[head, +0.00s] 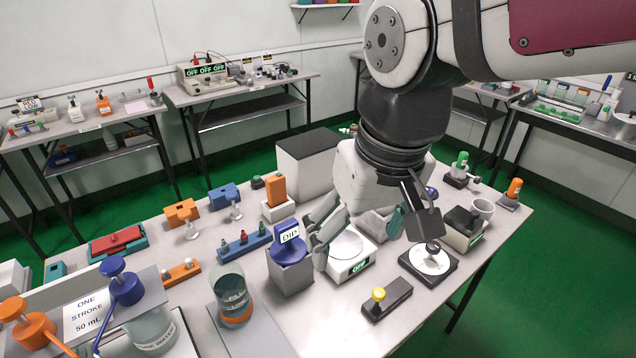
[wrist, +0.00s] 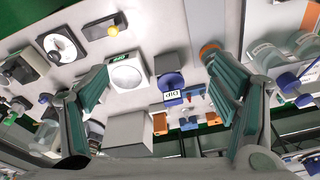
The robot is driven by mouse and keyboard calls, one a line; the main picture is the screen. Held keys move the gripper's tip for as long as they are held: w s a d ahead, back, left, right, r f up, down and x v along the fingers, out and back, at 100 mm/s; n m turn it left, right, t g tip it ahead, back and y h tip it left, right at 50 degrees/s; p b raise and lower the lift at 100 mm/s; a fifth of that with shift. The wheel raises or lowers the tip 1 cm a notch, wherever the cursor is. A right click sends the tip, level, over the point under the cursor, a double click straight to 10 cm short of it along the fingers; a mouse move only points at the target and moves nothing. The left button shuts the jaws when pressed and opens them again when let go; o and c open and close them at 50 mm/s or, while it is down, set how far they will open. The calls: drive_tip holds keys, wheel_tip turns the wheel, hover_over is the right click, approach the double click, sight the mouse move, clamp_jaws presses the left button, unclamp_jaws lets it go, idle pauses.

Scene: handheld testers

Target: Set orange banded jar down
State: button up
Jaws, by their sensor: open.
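The orange banded jar (head: 232,292) is a clear glass vessel with an orange band near its bottom. It stands upright on a flat grey plate (head: 262,335) at the front of the bench, left of the blue-topped DIP box. In the wrist view the jar's orange part (wrist: 209,52) shows beside the right-hand finger, which partly hides it. My gripper (head: 358,238) is open and empty, above the small scale and behind and right of the jar. In the wrist view its fingers (wrist: 160,80) stand wide apart with nothing between their pads.
The DIP box (head: 290,270) stands between the jar and the scale (head: 350,262). A yellow-knobbed block (head: 387,299) and a round dial plate (head: 430,262) lie to the right. Blue and orange pump-top bottles (head: 122,285) crowd the left front. A large grey box (head: 307,165) stands behind.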

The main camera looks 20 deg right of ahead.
drive_tip(key=s+d, duration=0.2)
drive_tip(key=s, duration=0.4)
drive_tip(key=shift+s+d+f+t, duration=0.3)
drive_tip(key=shift+d+t, duration=0.05)
drive_tip(key=shift+t, duration=0.05)
wheel_tip(320, 180, up, 6)
drive_tip(key=t+p, duration=0.1)
drive_tip(key=p, duration=0.3)
drive_tip(key=shift+p, duration=0.3)
drive_tip(key=shift+d+h, duration=0.15)
drive_tip(key=shift+h, duration=0.15)
